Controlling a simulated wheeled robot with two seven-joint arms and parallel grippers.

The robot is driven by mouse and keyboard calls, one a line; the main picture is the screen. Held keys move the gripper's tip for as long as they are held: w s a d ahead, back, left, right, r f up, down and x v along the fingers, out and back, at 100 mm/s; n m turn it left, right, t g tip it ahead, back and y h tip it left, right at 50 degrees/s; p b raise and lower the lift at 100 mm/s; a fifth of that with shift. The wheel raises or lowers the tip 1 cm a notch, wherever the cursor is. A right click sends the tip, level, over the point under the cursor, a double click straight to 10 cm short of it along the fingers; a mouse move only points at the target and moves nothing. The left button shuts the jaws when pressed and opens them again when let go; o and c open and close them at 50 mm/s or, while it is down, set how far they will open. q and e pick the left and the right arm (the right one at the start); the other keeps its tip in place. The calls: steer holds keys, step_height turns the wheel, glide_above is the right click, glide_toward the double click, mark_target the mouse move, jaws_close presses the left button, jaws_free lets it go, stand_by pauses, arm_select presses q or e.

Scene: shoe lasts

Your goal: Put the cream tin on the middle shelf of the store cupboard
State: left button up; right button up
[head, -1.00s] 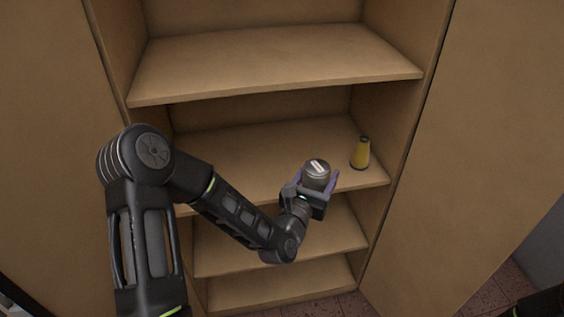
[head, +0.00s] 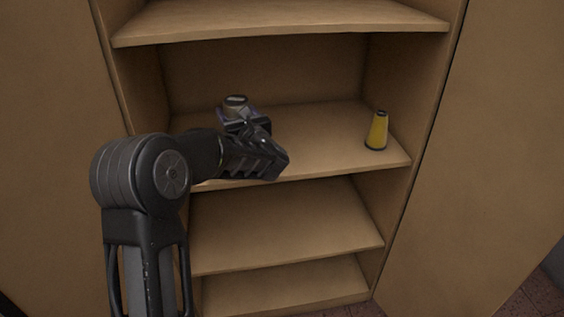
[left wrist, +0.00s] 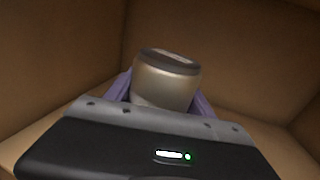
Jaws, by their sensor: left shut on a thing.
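The cream tin is a small metallic cylinder with a dark lid; it shows in the head view (head: 235,104) and, close up and upright, in the left wrist view (left wrist: 166,82). My left gripper (head: 236,112) is shut on it, with purple fingers on both sides of the tin in the left wrist view. The gripper is inside the middle compartment of the store cupboard, over the left part of the middle shelf (head: 318,130). The tin's base is hidden, so I cannot tell whether it touches the shelf. My right gripper is not in view.
A yellow, tapered object with a dark top (head: 377,131) stands near the right end of the middle shelf. The shelf is clear between it and my left gripper. The upper shelf (head: 280,24) overhangs the compartment, and side walls bound it.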

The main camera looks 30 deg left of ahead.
arm_select(q)
steer(key=shift+s+a+r+g, duration=0.15)
steer(key=shift+a+g, duration=0.15)
steer(key=shift+a, duration=0.05)
steer(key=shift+a+r, duration=0.15)
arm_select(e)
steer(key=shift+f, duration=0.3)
arm_select(q)
steer(key=shift+f, duration=3.2)
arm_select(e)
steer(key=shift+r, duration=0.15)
arm_select(q)
step_height(320, 180, down, 4)
steer(key=shift+r+p, duration=0.25)
steer(key=shift+p, duration=0.05)
steer(key=shift+f, duration=0.15)
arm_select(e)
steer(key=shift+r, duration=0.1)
